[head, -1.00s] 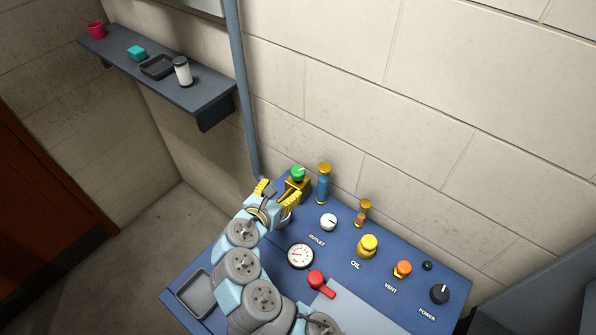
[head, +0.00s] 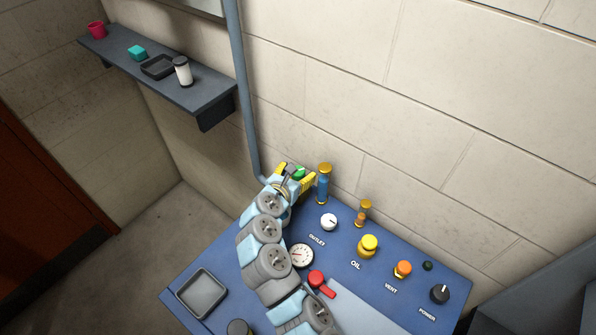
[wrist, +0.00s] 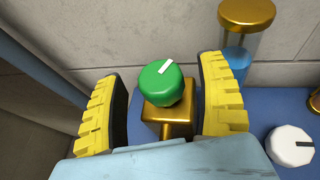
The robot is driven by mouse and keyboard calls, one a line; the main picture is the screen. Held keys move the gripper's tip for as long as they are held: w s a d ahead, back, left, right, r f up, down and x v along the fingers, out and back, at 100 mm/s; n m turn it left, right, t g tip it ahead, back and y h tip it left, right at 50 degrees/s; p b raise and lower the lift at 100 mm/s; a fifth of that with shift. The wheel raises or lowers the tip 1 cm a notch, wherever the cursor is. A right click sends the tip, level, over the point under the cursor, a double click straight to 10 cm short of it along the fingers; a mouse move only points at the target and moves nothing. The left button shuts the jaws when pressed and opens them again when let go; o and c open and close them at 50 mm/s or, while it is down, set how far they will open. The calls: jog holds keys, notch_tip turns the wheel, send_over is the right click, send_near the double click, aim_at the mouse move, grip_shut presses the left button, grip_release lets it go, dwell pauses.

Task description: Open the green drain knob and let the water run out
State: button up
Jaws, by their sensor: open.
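The green drain knob (wrist: 161,83) sits on a brass valve block (wrist: 165,122) at the back left of the blue panel. A white mark runs across its top, slanting up to the right. In the head view the knob (head: 299,172) is partly hidden by my gripper (head: 297,173). My gripper (wrist: 165,90) is open, with one yellow finger on each side of the knob. In the wrist view there are visible gaps between the fingers and the knob. A sight tube with blue liquid (wrist: 240,45) and a gold cap stands just right of the knob; it also shows in the head view (head: 323,186).
On the panel (head: 230,255) are a white outlet knob (head: 328,222), a gauge (head: 300,256), a red lever (head: 320,283), a yellow oil knob (head: 368,245), an orange vent knob (head: 402,269) and a black power knob (head: 439,294). A grey pipe (head: 243,90) rises behind.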

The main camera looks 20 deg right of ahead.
jog(key=shift+w+d+f, duration=0.15)
jog(key=shift+w+d, duration=0.15)
jog(key=c, duration=1.2)
